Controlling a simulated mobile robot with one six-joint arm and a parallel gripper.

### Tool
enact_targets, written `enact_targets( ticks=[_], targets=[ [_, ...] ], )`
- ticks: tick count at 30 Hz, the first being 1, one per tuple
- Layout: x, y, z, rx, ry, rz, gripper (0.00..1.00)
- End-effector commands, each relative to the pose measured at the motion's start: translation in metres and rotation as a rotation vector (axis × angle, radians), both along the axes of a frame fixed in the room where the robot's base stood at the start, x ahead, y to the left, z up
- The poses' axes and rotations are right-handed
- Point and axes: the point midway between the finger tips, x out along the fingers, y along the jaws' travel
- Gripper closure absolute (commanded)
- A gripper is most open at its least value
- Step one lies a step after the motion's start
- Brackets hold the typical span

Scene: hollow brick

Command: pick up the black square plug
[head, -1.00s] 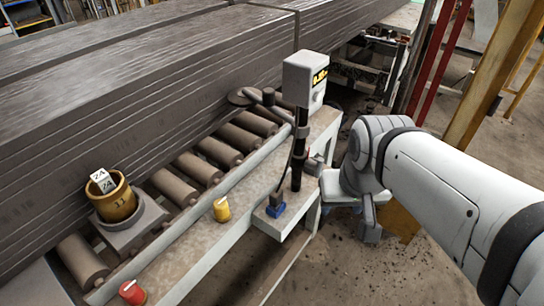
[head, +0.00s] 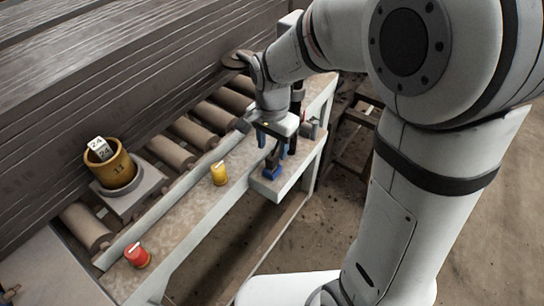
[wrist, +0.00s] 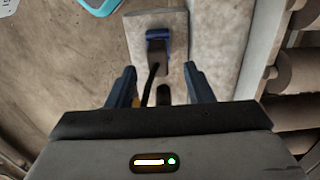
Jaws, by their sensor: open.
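The black square plug (head: 272,160) sits in a blue socket (head: 271,174) on a small grey ledge at the side of the bench. In the wrist view the plug (wrist: 156,44) is beyond the fingertips, between their lines, with its dark cable running back toward me. The blue socket (wrist: 158,33) shows around its far end. My gripper (head: 279,143) is above the plug, pointing down, its blue-grey fingers apart with nothing held. In the wrist view the gripper (wrist: 161,72) is open, fingers on either side of the cable. My wrist partly covers the display post.
A dark display post (head: 297,95) stands close behind my gripper. Rollers (head: 195,133) and a yellow cup (head: 117,170) lie left. A light blue-edged object (wrist: 100,5) shows in the wrist view.

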Motion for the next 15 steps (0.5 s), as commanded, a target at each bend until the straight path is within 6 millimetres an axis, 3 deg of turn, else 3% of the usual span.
enact_targets(
  ticks=[9, 15],
  targets=[
    [-0.004, 0.0, -0.044, -0.001, 0.003, 0.002, 0.53],
    [-0.004, 0.0, -0.054, 0.0, 0.0, 0.003, 0.53]
  ],
)
